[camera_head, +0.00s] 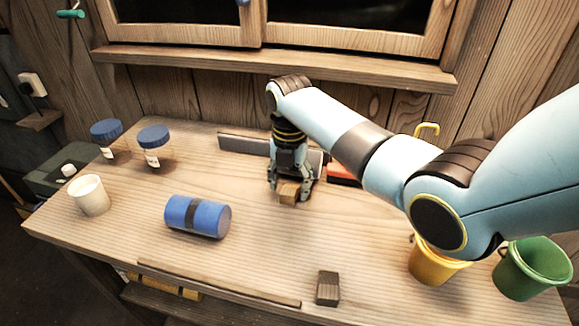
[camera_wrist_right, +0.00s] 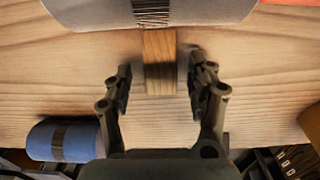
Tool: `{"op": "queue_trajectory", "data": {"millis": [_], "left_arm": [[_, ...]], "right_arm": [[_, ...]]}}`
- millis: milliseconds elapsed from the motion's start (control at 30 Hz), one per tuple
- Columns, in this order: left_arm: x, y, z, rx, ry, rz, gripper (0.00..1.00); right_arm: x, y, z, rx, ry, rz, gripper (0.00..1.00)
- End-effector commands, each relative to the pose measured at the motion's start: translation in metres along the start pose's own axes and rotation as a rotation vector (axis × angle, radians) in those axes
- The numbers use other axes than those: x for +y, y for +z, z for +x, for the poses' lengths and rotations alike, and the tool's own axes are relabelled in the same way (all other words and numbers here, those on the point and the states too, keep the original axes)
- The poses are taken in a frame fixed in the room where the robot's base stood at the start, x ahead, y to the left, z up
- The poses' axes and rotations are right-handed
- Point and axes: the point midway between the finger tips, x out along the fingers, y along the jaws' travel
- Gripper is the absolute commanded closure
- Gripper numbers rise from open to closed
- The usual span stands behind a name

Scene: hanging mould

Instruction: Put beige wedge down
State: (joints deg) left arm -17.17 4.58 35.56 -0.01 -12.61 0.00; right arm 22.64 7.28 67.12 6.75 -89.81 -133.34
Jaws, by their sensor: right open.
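The beige wedge (camera_head: 288,193) is a small wooden block on the table near the middle, below my right gripper (camera_head: 290,198). In the right wrist view the wedge (camera_wrist_right: 160,60) lies between the two fingers of my right gripper (camera_wrist_right: 160,72). The fingers are spread, with a visible gap on each side of the wedge. The wedge appears to rest on the wooden tabletop (camera_wrist_right: 60,100). The fingers partly hide it in the head view. My left gripper is not in view.
A blue roll (camera_head: 198,216) lies left of my right gripper. A grey bar (camera_head: 243,144) lies behind it. A dark block (camera_head: 327,288) is near the front edge. Yellow (camera_head: 435,262) and green (camera_head: 535,270) buckets are at right. A white cup (camera_head: 90,196) and two blue-lidded jars stand left.

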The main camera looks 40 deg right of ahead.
Motion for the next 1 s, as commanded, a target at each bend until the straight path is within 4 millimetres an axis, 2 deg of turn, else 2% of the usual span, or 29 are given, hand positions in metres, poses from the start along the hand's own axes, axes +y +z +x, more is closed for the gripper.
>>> {"op": "queue_trajectory", "data": {"millis": [300, 500, 700, 1000], "left_arm": [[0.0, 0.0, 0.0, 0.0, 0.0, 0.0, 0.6], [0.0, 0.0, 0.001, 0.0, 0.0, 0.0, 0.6], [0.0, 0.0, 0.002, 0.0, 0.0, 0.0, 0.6], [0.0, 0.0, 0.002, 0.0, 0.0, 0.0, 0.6]], "right_arm": [[0.001, 0.001, -0.069, -0.003, 0.003, -0.001, 0.43], [0.001, 0.001, -0.102, -0.002, 0.002, 0.0, 0.43], [0.0, 0.0, -0.113, 0.0, 0.0, 0.001, 0.43], [0.0, 0.0, -0.113, 0.0, 0.0, 0.0, 0.43]]}}
